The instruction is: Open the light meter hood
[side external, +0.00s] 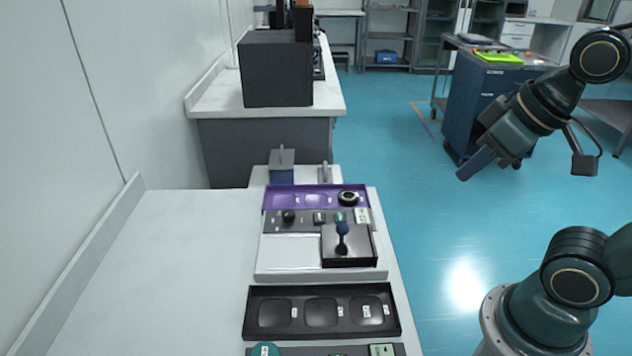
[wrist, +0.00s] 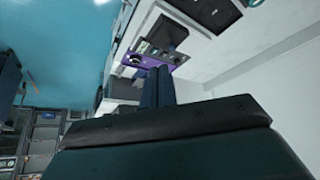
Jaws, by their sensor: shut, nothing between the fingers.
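The light meter appears to be the white-based unit (side external: 290,256) on the bench, with a grey control strip (side external: 302,224) across it. Its hood looks like the black square cover (side external: 362,254) at the right, lying flat, with a dark blue knobbed handle (side external: 342,238) on top. The hood also shows, small and dark, in the wrist view (wrist: 168,34). My gripper (side external: 467,174) is raised over the floor to the right of the bench, well apart from the hood. Its fingers (wrist: 158,78) are together and hold nothing.
A purple tray (side external: 285,199) with a black ring (side external: 348,198) lies behind the control strip. A black tray with several recesses (side external: 321,333) lies in front. A blue-grey block (side external: 281,173) stands at the back. The bench's left side (side external: 170,270) is clear.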

